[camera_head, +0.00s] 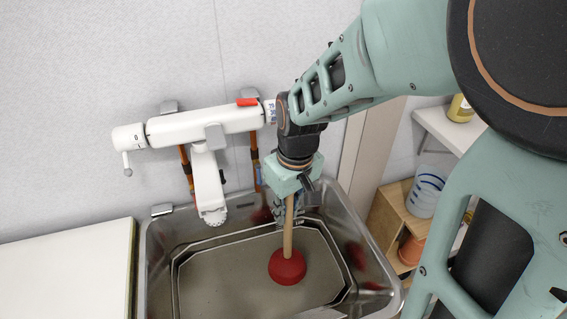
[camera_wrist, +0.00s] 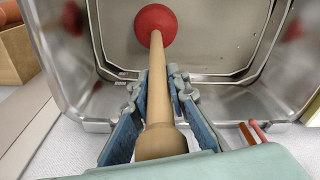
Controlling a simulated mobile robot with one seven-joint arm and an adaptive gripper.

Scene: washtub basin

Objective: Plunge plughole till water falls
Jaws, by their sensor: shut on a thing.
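The plunger has a red rubber cup (camera_head: 287,267) and a pale wooden handle (camera_head: 288,228). My gripper (camera_head: 290,207) is shut on the upper handle, above the basin. In the wrist view my gripper (camera_wrist: 158,88) has its fingers on both sides of the handle (camera_wrist: 160,110), with the red cup (camera_wrist: 156,24) at the far end. The plunger stands nearly upright inside the steel basin (camera_head: 160,240). The cup appears at or near the basin's floor; I cannot tell if it touches. The plughole is not visible, and the water surface is hard to make out.
A white tap (camera_head: 207,185) on the wall reaches over the basin's back left. A white counter (camera_head: 70,275) lies at the left. A wooden shelf (camera_head: 392,222) with a clear plastic container (camera_head: 426,192) stands at the right. The basin's left half is free.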

